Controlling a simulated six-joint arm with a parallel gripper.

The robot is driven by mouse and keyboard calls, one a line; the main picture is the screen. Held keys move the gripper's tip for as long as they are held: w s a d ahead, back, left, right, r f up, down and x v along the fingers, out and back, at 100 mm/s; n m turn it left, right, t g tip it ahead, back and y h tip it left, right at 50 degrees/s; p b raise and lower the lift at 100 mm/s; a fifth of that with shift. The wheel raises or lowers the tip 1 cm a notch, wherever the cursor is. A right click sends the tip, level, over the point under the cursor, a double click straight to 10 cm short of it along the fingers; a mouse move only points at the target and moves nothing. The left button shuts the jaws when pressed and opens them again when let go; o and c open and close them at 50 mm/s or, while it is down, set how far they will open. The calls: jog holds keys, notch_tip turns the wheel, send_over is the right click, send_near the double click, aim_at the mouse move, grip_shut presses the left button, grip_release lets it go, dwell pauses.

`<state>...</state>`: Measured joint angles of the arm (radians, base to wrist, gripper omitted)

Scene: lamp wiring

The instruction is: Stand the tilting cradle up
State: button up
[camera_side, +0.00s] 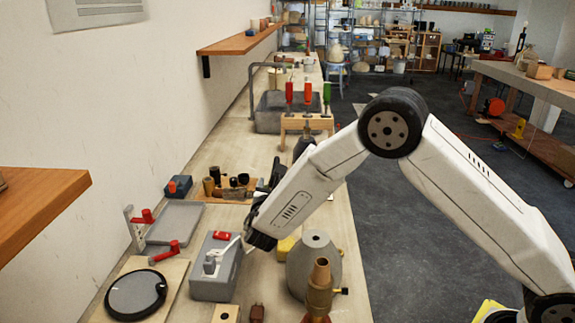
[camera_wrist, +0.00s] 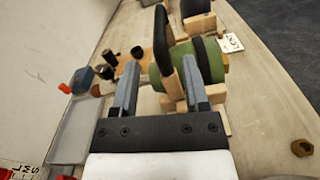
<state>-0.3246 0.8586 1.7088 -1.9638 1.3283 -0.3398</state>
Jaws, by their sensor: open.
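In the wrist view, what looks like the cradle (camera_wrist: 174,103) is made of pale wooden blocks with dark curved uprights. It holds a green rounded body (camera_wrist: 213,60) lying on its side. My gripper (camera_wrist: 159,60) is open, with its two grey fingers reaching toward the cradle. One dark upright (camera_wrist: 161,42) shows between the fingertips; I cannot tell whether they touch it. The right finger hides part of the green body. In the side view, my arm hides most of the cradle, and only a dark upper part (camera_side: 304,144) shows behind the arm.
A grey tray (camera_side: 175,222) and a wooden rack of dark cups lie along the wall. A brass nut (camera_wrist: 302,147) lies at right.

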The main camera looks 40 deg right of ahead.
aim_at(273, 179)
jog(key=shift+x, duration=3.2)
jog(key=shift+c, duration=0.2)
grip_shut()
jog(key=shift+a, duration=0.1)
